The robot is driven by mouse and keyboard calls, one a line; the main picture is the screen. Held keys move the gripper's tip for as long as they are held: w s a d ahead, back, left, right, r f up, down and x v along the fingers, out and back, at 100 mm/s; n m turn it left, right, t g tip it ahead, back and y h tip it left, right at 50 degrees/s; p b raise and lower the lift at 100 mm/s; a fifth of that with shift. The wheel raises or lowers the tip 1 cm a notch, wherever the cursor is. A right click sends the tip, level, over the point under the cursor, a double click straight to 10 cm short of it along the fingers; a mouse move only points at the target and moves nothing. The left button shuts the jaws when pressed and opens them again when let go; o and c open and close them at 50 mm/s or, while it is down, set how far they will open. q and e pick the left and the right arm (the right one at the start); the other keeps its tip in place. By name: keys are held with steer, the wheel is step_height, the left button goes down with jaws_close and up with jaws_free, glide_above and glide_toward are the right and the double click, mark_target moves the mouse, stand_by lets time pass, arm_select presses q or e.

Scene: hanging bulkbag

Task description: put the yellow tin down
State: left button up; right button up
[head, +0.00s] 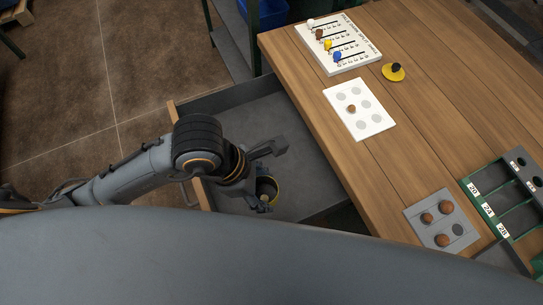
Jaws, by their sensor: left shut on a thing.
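The yellow tin (267,188) shows as a round dark opening with a thin yellow rim. My left gripper (266,176) is shut on it, with one finger above it and one below it in the picture. The tin is over or inside the open grey drawer (320,178); I cannot tell whether it touches the drawer floor. Part of the tin is hidden by the gripper. My right gripper is not in view.
The wooden table (440,130) holds a yellow lid with a dark knob (393,72), a white board with coloured pegs (340,43), a white card (359,108), a grey tray with brown balls (441,219) and a green rack (507,205). Much drawer floor is bare.

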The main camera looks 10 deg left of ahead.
arm_select(q)
steer(key=w+a+f, duration=0.2)
steer(key=w+f, duration=0.1)
steer(key=w, duration=0.1)
steer(key=w+a+f, duration=0.1)
steer(key=w+f, duration=0.2)
steer(key=w+a+f+p, duration=0.1)
steer(key=w+a+f, duration=0.1)
steer(key=w, duration=0.2)
steer(key=shift+w+a+f, duration=0.35)
steer(key=shift+f, duration=0.05)
steer(key=shift+w+a+f, duration=0.15)
steer(key=shift+w+f, duration=0.2)
steer(key=shift+f, duration=0.15)
step_height(320, 180, down, 3)
steer(key=shift+p, duration=0.3)
steer(key=shift+f, duration=0.1)
steer(key=shift+f, duration=0.1)
steer(key=o, duration=1.3)
steer(key=shift+o, duration=0.2)
